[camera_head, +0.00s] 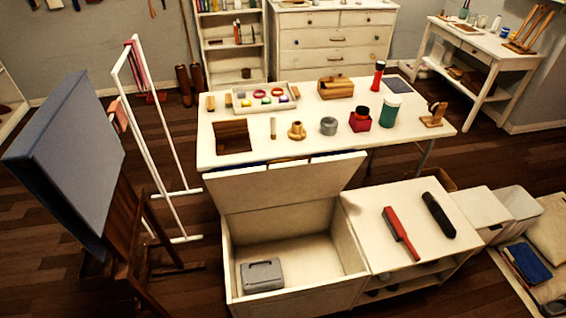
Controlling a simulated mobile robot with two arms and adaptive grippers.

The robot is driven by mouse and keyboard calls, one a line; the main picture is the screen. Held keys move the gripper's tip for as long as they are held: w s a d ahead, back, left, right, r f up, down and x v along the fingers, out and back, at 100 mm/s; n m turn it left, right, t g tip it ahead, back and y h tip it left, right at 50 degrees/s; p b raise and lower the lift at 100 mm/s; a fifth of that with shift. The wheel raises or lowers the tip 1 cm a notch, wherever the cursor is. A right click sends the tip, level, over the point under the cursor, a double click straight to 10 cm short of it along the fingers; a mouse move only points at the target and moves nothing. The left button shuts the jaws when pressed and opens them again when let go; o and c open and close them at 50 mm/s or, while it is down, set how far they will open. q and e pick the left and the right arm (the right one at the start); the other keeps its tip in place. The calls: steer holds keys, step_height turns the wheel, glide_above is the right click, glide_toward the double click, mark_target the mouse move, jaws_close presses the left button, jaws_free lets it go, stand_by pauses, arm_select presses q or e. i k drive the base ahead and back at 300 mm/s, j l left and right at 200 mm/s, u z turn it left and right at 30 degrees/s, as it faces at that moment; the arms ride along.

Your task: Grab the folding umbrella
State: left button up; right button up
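A dark, short, elongated object that looks like the folding umbrella (439,215) lies on the white top of a low cabinet (366,213) at the lower right. It lies at a slant, its near end toward the lower right. A red object with a narrower handle (401,233), perhaps a brush, lies to its left, apart from it. Neither of my grippers shows in the head view.
A white chest (233,262) with its lid raised stands left of the cabinet, a grey box inside. Behind is a white table (292,148) with jars and small items. An easel with a dark canvas (70,160) stands left. White bins (480,208) stand right of the cabinet.

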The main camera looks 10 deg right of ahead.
mark_target(436, 210)
steer(key=z, duration=1.65)
steer(key=i+l+u, duration=0.25)
steer(key=i, duration=0.1)
